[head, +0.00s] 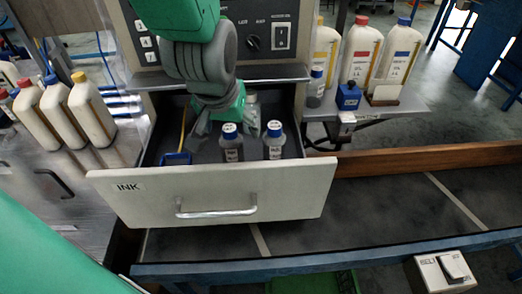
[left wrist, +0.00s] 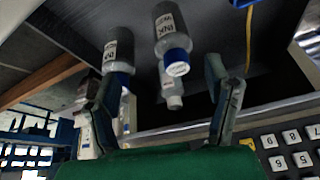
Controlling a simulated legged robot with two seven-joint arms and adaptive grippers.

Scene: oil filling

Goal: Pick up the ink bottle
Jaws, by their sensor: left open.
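Two ink bottles, grey with blue caps and white labels, stand near the front of the open drawer in the head view: a left bottle (head: 232,150) and a right bottle (head: 273,148). A third, paler bottle (head: 253,106) stands behind them, partly hidden. My left gripper (head: 216,124) reaches down into the drawer, left of and behind the front bottles. In the left wrist view, the open fingers (left wrist: 163,75) have nothing gripped between them. Two labelled bottles (left wrist: 168,30) and (left wrist: 117,48) appear beyond them, and the pale bottle (left wrist: 170,86) appears in the gap.
The drawer (head: 135,205), marked INK, is pulled out, with a front handle. A blue item (head: 176,158) lies at its left. Large white jugs (head: 361,53) stand on the right shelf and more jugs (head: 91,108) on the left. A panel overhangs the drawer's back.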

